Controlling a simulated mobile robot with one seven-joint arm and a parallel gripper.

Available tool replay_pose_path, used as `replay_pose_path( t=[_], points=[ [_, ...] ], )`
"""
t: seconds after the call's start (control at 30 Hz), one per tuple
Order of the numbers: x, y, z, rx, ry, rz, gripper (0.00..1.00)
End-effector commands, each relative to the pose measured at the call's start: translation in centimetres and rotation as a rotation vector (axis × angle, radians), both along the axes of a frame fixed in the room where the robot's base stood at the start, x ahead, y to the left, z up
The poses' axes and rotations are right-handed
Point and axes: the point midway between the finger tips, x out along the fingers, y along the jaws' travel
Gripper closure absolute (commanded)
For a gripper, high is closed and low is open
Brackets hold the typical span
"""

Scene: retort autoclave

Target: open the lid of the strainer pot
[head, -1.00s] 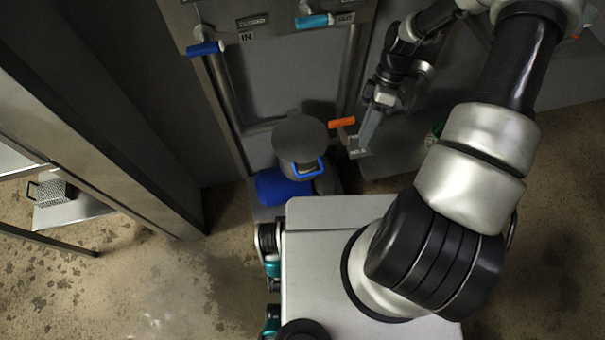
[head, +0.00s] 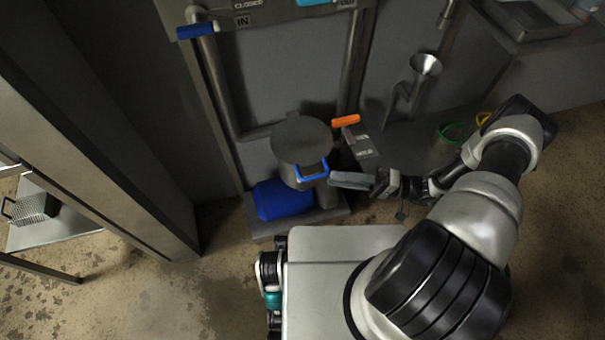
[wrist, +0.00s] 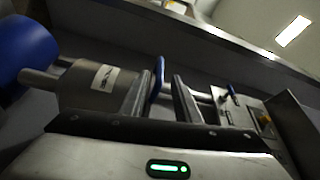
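The strainer pot (head: 288,178) is a grey metal cylinder with a flat round lid (head: 300,138) lying shut on top. A blue loop handle (head: 312,177) sits at the lid's front edge. My gripper (head: 334,180) is just right of this handle in the head view, its fingers pointing left. In the wrist view the pot's labelled side (wrist: 95,87) lies to the left. The blue handle (wrist: 157,78) appears between the two spread fingers of my gripper (wrist: 163,92), near their tips. I cannot tell whether either finger touches it.
A blue cylinder (head: 283,200) is in front of the pot, low near the base plate (head: 262,229). Vertical pipes (head: 223,95) rise at the back. A metal funnel (head: 425,65) stands further right.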

Motion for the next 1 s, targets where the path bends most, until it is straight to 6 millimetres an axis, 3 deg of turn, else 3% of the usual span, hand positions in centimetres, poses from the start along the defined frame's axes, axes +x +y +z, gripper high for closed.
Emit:
replay_pose_path(
  t=[0.2, 0.43, 0.63, 0.93, 1.0],
  points=[
    [0.4, 5.0, 0.3, 0.001, 0.002, 0.004, 0.71],
    [0.9, 8.9, 0.6, 0.000, 0.001, 0.004, 0.71],
    [1.0, 10.4, 0.7, -0.001, 0.000, 0.003, 0.71],
    [1.1, 10.5, 0.8, -0.001, 0.000, 0.002, 0.71],
    [1.1, 10.5, 0.8, -0.001, 0.000, 0.002, 0.82]
  ],
)
